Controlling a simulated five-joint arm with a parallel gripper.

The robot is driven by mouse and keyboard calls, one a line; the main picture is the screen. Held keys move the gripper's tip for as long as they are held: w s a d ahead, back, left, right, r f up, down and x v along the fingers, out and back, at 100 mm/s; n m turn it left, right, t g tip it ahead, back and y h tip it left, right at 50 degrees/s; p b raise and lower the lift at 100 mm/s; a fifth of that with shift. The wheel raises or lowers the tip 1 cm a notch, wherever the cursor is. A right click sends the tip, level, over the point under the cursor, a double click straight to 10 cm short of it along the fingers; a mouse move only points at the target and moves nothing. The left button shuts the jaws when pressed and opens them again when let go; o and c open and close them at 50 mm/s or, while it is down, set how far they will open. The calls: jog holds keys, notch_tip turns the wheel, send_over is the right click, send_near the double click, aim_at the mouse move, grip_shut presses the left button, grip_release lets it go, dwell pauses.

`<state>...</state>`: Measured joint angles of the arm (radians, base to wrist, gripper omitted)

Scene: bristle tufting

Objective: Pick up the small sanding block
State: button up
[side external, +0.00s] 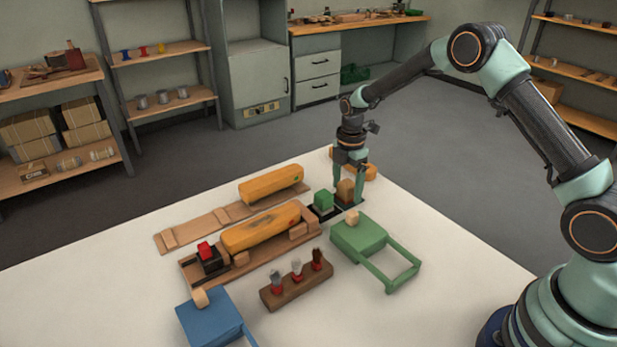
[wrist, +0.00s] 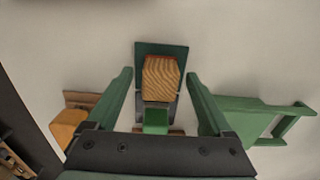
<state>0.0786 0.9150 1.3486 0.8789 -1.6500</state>
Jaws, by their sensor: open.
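A small wood-grained block, which looks like the sanding block (wrist: 161,77), rests on a dark green plate (wrist: 146,49) in the wrist view. It also shows in the side view as a brown block (side external: 345,191). My gripper (wrist: 159,74) is open, with one green finger on each side of the block. A gap shows between each finger and the block in the wrist view. In the side view my gripper (side external: 349,183) points down at the block, and a finger partly hides it. A small green block (side external: 323,199) sits close to the left of it.
A green box with a frame handle (side external: 360,232) stands in front. Long orange-wood pieces (side external: 262,228) lie on wooden bases at left. A brown rack (side external: 296,286) holds brushes. A blue box (side external: 209,318) is at the front. The white table's right front is clear.

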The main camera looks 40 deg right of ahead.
aim_at(347, 183)
jog(key=shift+f, duration=0.2)
grip_shut()
jog(key=shift+r, duration=0.1)
notch_tip(347, 183, up, 20)
dwell(0.6)
